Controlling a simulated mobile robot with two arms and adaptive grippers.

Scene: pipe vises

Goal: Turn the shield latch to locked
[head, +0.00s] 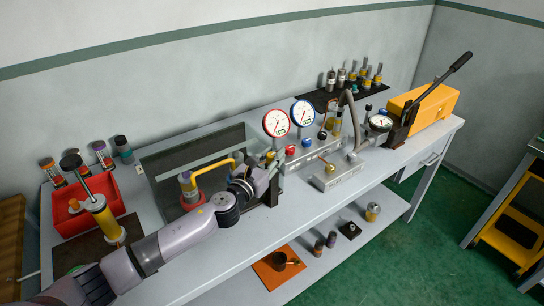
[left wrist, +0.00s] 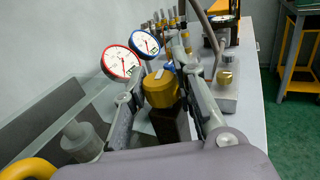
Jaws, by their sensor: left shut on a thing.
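The shield (head: 195,150) is a clear, grey-framed panel at the left middle of the bench, and part of it shows at the left of the left wrist view (left wrist: 75,108). The latch looks to be the yellow knob (left wrist: 160,90) on a dark post at the shield's right end. My left gripper (head: 271,166) reaches this post from the left. In the left wrist view its two fingers (left wrist: 158,78) are on either side of the yellow knob, shut on it. The fingers and wrist hide much of the knob in the head view. I cannot read a locked mark.
Red-rimmed (head: 276,123) and blue-rimmed gauges (head: 302,113) stand just behind the gripper. The front bench strip is clear.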

